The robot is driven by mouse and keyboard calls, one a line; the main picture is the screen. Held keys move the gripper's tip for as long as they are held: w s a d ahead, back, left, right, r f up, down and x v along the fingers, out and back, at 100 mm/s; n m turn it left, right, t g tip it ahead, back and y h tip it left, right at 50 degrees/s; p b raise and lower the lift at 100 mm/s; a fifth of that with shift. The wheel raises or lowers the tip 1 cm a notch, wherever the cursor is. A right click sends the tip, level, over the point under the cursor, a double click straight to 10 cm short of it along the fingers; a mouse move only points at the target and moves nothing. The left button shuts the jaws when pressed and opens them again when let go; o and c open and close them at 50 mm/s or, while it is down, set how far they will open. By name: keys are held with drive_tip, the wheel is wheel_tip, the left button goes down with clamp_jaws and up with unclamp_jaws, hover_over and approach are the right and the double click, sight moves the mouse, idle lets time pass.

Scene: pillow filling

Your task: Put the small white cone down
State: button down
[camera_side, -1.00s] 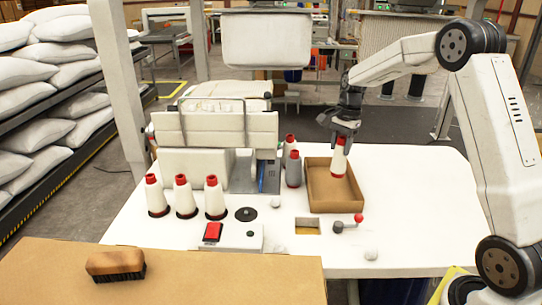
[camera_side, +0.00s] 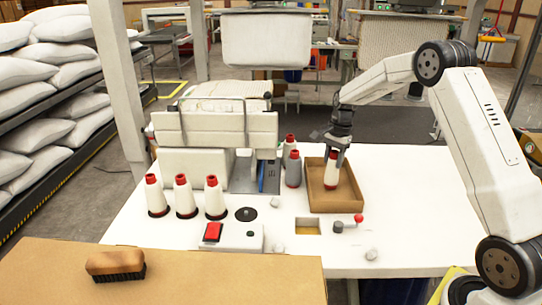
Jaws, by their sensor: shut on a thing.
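The small white cone (camera_side: 331,172) has a white body, a dark red band at its base and a red top. It is upright inside the open brown cardboard tray (camera_side: 345,206) on the white table. Its base is at or close to the tray floor; I cannot tell if it touches. My gripper (camera_side: 334,155) comes down from above and is shut on the cone's upper part, hiding most of its red top.
Three white cones with red tops (camera_side: 184,196) stand in a row at the left. A grey cone (camera_side: 293,170) stands just left of the tray. The table right of the tray is clear.

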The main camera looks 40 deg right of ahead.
drive_tip(key=shift+f, duration=0.2)
drive_tip(key=shift+c, duration=1.1)
unclamp_jaws()
drive_tip(key=shift+r, duration=0.1)
wheel_tip(320, 180, up, 12)
drive_tip(key=d, duration=0.1)
drive_tip(key=shift+d, duration=0.4)
